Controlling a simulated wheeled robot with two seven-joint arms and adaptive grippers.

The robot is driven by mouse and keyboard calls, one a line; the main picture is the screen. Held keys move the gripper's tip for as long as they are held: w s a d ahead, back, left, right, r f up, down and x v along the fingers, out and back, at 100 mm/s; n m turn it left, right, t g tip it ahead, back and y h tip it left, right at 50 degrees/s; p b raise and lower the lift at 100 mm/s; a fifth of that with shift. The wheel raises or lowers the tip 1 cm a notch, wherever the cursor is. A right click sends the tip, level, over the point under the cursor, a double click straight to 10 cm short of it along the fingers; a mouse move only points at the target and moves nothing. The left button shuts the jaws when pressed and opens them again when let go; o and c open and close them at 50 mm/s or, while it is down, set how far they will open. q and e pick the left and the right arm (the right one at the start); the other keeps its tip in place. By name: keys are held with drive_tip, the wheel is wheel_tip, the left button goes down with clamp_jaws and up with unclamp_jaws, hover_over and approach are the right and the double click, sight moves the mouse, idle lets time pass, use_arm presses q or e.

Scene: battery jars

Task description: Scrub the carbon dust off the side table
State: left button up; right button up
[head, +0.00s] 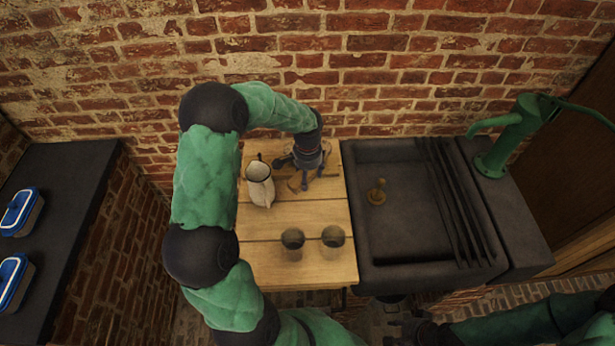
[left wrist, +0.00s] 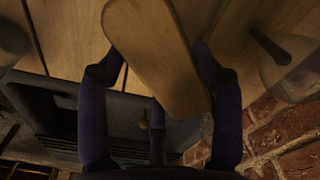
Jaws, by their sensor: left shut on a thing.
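The side table (head: 320,262) is a plank-topped wooden table in the middle of the head view. My left gripper (head: 305,180) is over its back right part, pointing down. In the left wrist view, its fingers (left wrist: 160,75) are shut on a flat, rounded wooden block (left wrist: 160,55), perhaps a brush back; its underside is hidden. I cannot clearly make out carbon dust on the planks. My right gripper (head: 398,325) is low at the bottom edge of the head view, dark and away from the table top; its jaws are unclear.
A pale jug (head: 260,185) stands left of my left gripper. Two dark jars (head: 292,243) (head: 333,237) stand near the table's front. A dark sink (head: 400,235) adjoins on the right, with a green pump (head: 505,145). Blue-rimmed containers (head: 20,212) sit on the left counter.

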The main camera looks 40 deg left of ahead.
use_arm(q)
drive_tip(key=shift+r+p, duration=0.45)
drive_tip(key=shift+r, duration=0.5)
drive_tip(key=shift+r+p, duration=1.1)
drive_tip(key=shift+r, duration=0.45)
drive_tip(key=shift+f, duration=0.1)
